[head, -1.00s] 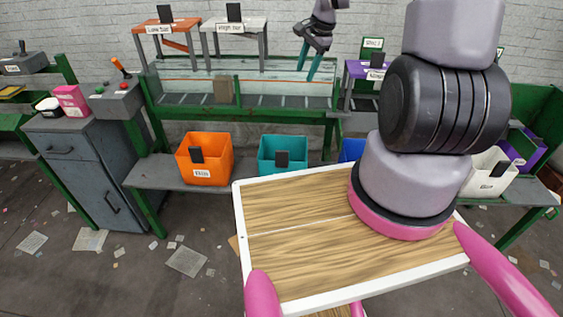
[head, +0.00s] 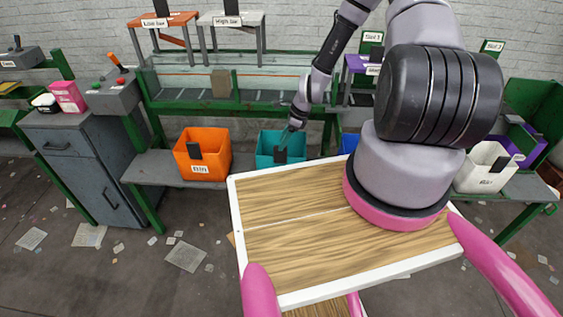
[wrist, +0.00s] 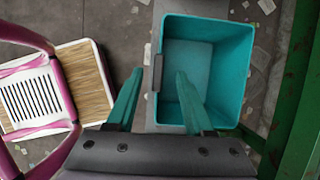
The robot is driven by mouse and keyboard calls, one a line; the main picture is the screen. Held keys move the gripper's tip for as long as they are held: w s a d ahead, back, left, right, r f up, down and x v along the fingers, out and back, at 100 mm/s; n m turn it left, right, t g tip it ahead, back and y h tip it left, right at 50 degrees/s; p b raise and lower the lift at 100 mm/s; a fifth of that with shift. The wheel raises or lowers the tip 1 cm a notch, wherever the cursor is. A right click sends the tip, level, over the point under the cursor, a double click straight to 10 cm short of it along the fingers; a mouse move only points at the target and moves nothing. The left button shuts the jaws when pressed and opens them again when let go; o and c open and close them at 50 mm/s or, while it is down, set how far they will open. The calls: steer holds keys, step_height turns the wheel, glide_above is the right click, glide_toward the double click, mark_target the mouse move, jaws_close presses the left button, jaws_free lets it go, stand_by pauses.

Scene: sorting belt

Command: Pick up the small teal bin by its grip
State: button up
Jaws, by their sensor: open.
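The small teal bin (head: 267,150) stands on the grey lower shelf between the orange bin and the blue bin. It has a dark grip on its front wall, which also shows in the wrist view (wrist: 158,72) on the left wall of the teal bin (wrist: 238,70). The bin looks empty. My gripper (head: 283,141) is over the front of the bin. In the wrist view my gripper (wrist: 157,78) has its teal fingers apart, one to the left of the grip and one over the bin's inside. No contact is visible.
An orange bin (head: 215,140) stands to the left and a blue bin (head: 347,143) to the right. A white bin (head: 478,172) is farther right. A green frame (wrist: 299,100) runs close beside the teal bin.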

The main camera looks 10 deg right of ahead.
mark_target(275, 157)
steer(key=x, duration=0.6)
steer(key=shift+s+f, duration=0.1)
steer(key=shift+f, duration=0.3)
jaws_close()
stand_by(1.1)
